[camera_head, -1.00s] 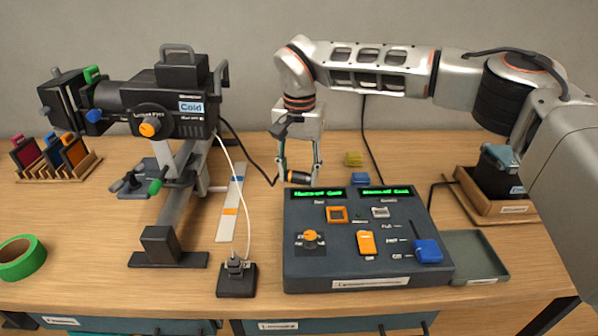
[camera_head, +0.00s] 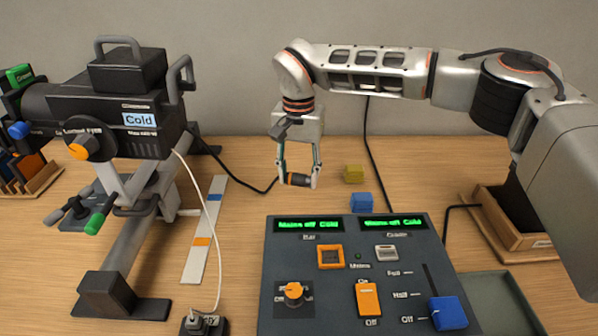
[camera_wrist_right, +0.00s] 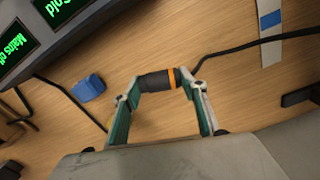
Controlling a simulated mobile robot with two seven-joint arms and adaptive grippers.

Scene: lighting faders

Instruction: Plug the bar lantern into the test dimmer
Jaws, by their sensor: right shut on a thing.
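My right gripper (camera_head: 298,182) is shut on a black plug with an orange band (camera_head: 293,180), held behind the dimmer's back edge. The plug also shows between both fingertips in the right wrist view (camera_wrist_right: 155,81). A black cable (camera_head: 235,183) runs from it toward the lantern. The black lantern (camera_head: 95,120), marked "Cold", stands at left on a grey stand. The test dimmer (camera_head: 335,290) is a dark console with two green displays, an orange-framed square (camera_head: 331,256), a grey square (camera_head: 386,253), an orange knob, an orange rocker and a blue fader (camera_head: 447,313). My left gripper is not in view.
A wooden tray (camera_head: 515,235) and a green-grey tray (camera_head: 500,300) are at right. A white cable runs down to a black socket base (camera_head: 203,324). A marked strip (camera_head: 205,235) lies left of the dimmer.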

